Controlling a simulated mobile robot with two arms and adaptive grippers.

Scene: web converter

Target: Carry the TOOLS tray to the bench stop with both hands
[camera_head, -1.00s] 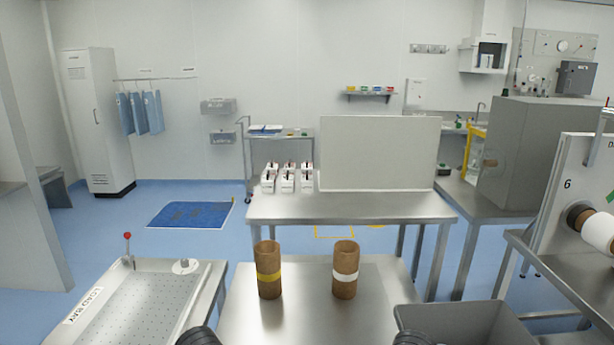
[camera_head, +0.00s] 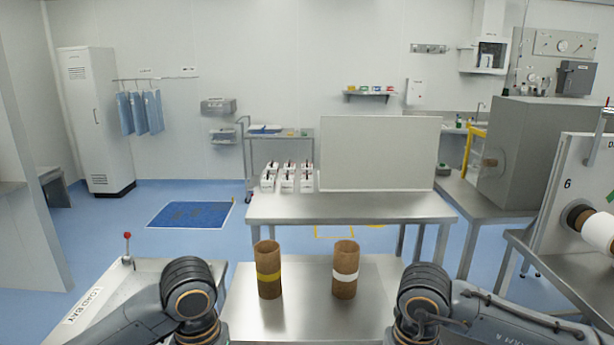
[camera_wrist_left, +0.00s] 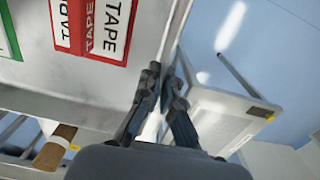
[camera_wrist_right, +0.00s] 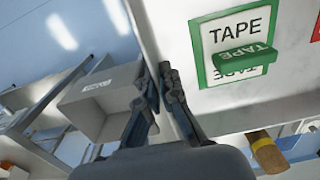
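A pale grey tray-like surface (camera_wrist_left: 75,92) lies between my grippers; it also fills the right of the right wrist view (camera_wrist_right: 225,108). No TOOLS lettering shows. It carries a red TAPE marking with a red block (camera_wrist_left: 108,38) and a green TAPE marking (camera_wrist_right: 230,32) with a green block (camera_wrist_right: 243,56) on it. My left gripper (camera_wrist_left: 162,78) is nearly closed at its one side edge, and my right gripper (camera_wrist_right: 160,72) likewise at the opposite edge. Both appear shut on the rim. In the head view, tray and grippers are out of frame. I cannot identify a bench stop.
Cardboard cores with yellow (camera_head: 268,270) and white (camera_head: 345,270) bands stand on the near steel table (camera_head: 305,315). Beyond is a bench (camera_head: 350,208) with a white panel (camera_head: 380,153) and several small white boxes (camera_head: 288,178). A grey bin (camera_wrist_right: 100,100) is beside my right gripper.

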